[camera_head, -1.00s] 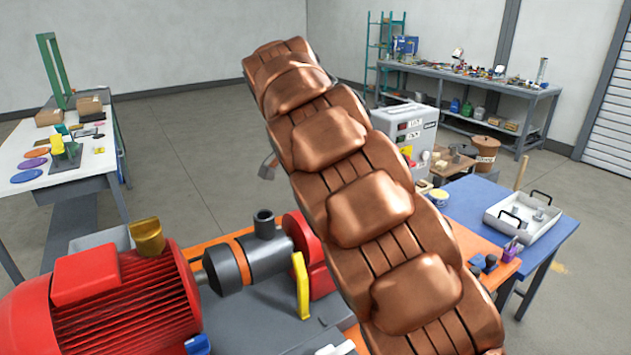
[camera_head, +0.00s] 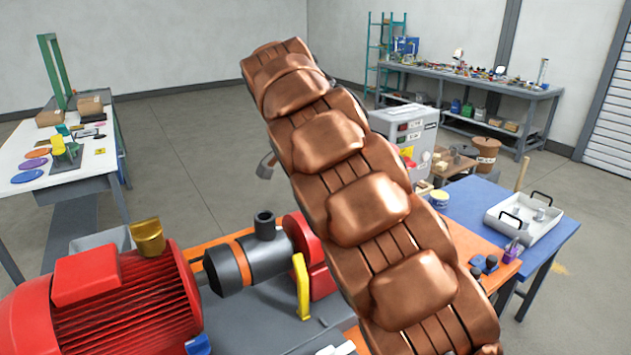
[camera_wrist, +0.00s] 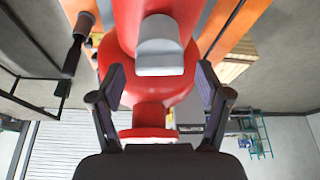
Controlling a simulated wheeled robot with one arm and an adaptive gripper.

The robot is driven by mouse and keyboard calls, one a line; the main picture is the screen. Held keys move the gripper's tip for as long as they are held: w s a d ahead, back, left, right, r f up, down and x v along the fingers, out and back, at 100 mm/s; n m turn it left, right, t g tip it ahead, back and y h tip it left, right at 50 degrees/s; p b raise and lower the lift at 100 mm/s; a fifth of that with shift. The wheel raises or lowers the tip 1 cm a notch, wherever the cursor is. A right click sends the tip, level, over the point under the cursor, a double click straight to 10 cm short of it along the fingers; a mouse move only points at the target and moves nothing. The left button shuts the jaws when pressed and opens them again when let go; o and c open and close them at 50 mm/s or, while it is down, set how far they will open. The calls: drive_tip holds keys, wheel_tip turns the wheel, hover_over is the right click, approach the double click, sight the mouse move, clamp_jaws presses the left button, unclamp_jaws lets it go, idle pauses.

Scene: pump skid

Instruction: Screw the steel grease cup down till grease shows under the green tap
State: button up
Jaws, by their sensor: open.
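In the wrist view, a pale grey, round-ended piece (camera_wrist: 160,50) stands out from the red pump body (camera_wrist: 125,45); it looks like the steel grease cup. My gripper (camera_wrist: 161,80) is open, with one dark finger on each side of the view. The grey piece lies centred between the fingers and just beyond their tips, with clear gaps on both sides. I cannot tell its exact distance. In the head view my copper-coloured arm hides the gripper and the cup. I cannot make out the green tap or any grease in either view.
A red motor (camera_head: 120,300) and a dark grey cylinder (camera_head: 255,258) with an upright stub stand left of my arm. A yellow bracket (camera_head: 301,287) is close beside it. A blue table (camera_head: 470,205) with a white tray (camera_head: 520,222) stands at right. Open floor lies behind.

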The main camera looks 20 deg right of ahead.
drive_tip(key=shift+r, duration=0.1)
drive_tip(key=shift+v, duration=2.35)
drive_tip(key=s+a, duration=0.5)
drive_tip(key=a, duration=0.5)
drive_tip(key=shift+s+a, duration=0.35)
drive_tip(key=shift+a, duration=0.05)
drive_tip(key=shift+c, duration=0.2)
